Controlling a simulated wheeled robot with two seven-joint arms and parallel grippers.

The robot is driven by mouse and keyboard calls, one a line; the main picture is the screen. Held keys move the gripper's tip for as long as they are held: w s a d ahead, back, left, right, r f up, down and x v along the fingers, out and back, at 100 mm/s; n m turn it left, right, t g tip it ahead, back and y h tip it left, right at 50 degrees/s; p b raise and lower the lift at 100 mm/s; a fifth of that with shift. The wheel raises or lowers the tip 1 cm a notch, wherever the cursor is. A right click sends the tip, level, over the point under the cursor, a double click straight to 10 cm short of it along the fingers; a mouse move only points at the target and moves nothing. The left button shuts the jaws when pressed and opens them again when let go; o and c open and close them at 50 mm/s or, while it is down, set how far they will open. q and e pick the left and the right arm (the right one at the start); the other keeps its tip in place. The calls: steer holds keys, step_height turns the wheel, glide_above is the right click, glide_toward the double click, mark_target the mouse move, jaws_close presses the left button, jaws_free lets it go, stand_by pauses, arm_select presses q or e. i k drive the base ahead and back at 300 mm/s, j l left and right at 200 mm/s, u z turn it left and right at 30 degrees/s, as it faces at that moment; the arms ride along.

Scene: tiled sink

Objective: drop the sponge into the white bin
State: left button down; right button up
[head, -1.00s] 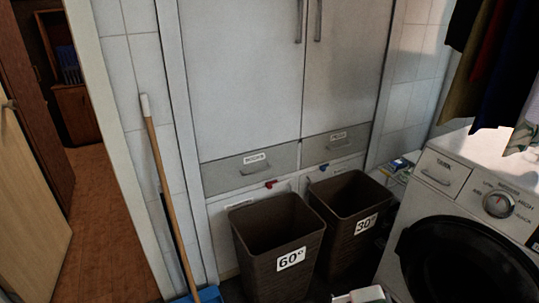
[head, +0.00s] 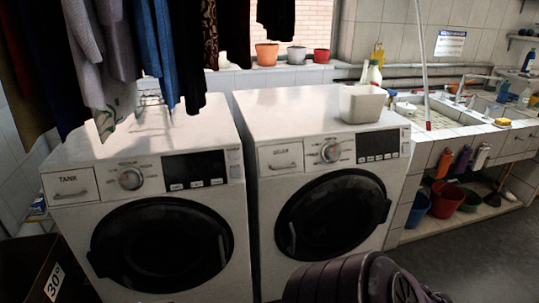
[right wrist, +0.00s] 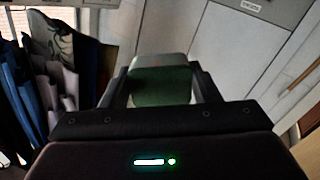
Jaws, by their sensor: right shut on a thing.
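My right gripper (right wrist: 161,72) is shut on a green block with a paler top, which looks like the sponge (right wrist: 161,88), held between its two fingers in the right wrist view. Cabinet doors and hanging clothes show behind it. The white bin (head: 362,104) stands upright and open on top of the right washing machine in the head view; its inside is mostly hidden. The right gripper and the held sponge are outside the head view. My left gripper is in neither view.
Two washing machines, left (head: 150,190) and right (head: 320,180), stand side by side. Clothes (head: 110,50) hang over the left one. Bottles (head: 374,74) stand behind the white bin. A tiled sink (head: 450,115) is at the right. A brown bin (head: 25,270) is at lower left.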

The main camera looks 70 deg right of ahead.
mark_target(364, 119)
steer(key=z, duration=2.75)
steer(key=i+u, duration=0.15)
steer(key=i, duration=0.35)
